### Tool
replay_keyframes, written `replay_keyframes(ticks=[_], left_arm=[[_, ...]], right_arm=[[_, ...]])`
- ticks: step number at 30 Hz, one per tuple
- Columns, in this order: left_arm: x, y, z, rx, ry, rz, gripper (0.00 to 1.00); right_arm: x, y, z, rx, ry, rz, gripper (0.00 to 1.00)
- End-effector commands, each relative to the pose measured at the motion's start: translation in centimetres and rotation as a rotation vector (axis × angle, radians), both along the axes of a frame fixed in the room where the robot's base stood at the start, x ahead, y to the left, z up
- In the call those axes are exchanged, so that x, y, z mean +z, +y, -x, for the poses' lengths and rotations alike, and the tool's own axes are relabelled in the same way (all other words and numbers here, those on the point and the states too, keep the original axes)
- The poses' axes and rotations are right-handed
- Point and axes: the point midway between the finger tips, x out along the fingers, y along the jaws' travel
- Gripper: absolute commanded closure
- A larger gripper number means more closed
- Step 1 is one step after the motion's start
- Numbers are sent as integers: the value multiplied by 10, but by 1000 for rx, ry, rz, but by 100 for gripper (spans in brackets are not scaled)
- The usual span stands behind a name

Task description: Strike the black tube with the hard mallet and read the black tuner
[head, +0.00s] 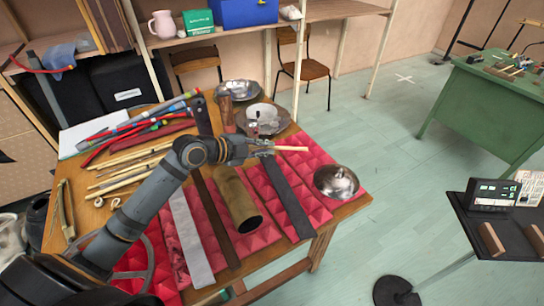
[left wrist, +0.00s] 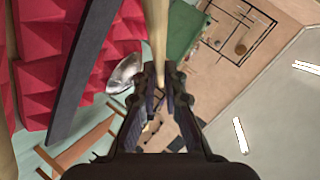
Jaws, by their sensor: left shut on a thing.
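My left gripper (head: 264,147) is shut on a pale wooden stick (head: 292,149), which looks like a mallet handle. It holds the stick above the red foam; the stick runs up between the fingers in the left wrist view (left wrist: 156,35). No mallet head can be made out. A long dark grey to black bar or tube (head: 288,198) lies on the foam just below the gripper, apart from it, and also shows in the left wrist view (left wrist: 80,75). A black tuner (head: 492,194) with a lit display stands on a black music stand at the right. My right gripper is not in view.
An olive-brown tube (head: 236,197), a brown bar (head: 215,215) and a light grey bar (head: 190,240) lie on the red foam (head: 263,238). A metal bowl or lid (head: 336,181) sits at its right. Several sticks (head: 130,168) lie left. Open floor separates table and stand (head: 470,225).

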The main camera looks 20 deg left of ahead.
Motion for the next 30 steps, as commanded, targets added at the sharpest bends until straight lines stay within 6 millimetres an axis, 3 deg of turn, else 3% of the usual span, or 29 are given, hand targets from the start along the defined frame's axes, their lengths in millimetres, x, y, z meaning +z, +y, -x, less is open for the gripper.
replay_keyframes(ticks=[1, 6, 8, 17, 30], left_arm=[[-11, 10, -4, -27, -3, -12, 100], [-13, 36, -14, -138, -10, -15, 100], [-2, 34, -12, -151, -9, -10, 100], [0, -9, 31, -151, -6, -8, 100], [-2, -10, 31, -149, -7, -6, 100]], right_arm=[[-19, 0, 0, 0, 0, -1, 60], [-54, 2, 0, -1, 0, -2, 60], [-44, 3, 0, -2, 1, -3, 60], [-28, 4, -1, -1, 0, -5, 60], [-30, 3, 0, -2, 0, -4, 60]])
